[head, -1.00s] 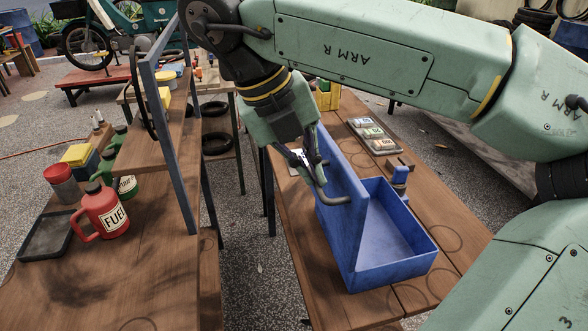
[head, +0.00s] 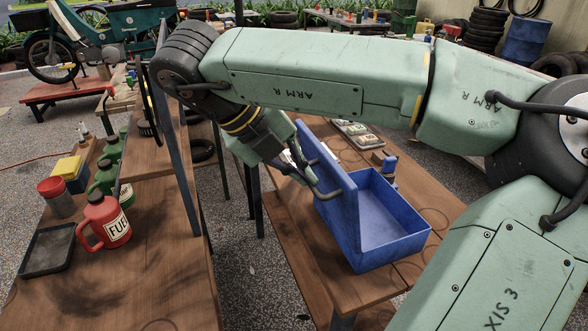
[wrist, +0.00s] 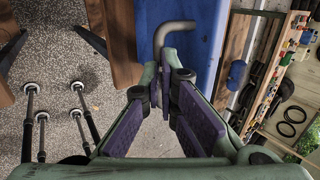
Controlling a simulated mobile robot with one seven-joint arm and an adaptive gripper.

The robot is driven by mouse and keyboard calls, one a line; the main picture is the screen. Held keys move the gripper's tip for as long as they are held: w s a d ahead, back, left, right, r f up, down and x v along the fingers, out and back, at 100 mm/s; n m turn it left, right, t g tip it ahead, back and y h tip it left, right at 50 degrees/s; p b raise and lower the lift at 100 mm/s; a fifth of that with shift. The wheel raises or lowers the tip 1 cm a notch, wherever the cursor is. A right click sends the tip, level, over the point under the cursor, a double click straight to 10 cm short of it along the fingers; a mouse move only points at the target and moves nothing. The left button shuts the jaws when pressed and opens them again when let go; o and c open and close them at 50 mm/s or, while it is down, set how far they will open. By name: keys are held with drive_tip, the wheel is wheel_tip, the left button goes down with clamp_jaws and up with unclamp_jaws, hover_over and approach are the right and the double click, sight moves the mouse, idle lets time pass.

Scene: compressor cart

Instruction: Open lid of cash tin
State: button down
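The blue cash tin (head: 395,249) stands on the right-hand wooden table, its inside exposed and empty where I can see. Its blue lid (head: 340,205) stands raised, about upright, along the tin's left side. A grey bent handle (head: 330,194) sticks out of the lid's outer face toward my gripper. My gripper (head: 303,174) is on the left of the lid, close to the handle.
The left bench holds a red fuel can (head: 105,222), green cans and a dark tray (head: 46,250). A metal post (head: 183,150) stands left of my gripper. A gap separates the tables.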

drive_tip(key=shift+s+d+f+g, duration=0.15)
drive_tip(key=shift+d+f+g, duration=0.15)
drive_tip(key=shift+d+f, duration=0.3)
drive_tip(key=c, duration=2)
unclamp_jaws()
drive_tip(key=shift+a+f, duration=0.1)
drive_tip(key=shift+f, duration=0.05)
drive_tip(key=o, duration=0.3)
drive_tip(key=shift+w+d+f, duration=0.15)
drive_tip(key=shift+w+d, duration=0.15)
drive_tip(key=shift+d, duration=0.1)
drive_tip(key=shift+a+r, duration=0.3)
drive_tip(key=shift+r, duration=0.1)
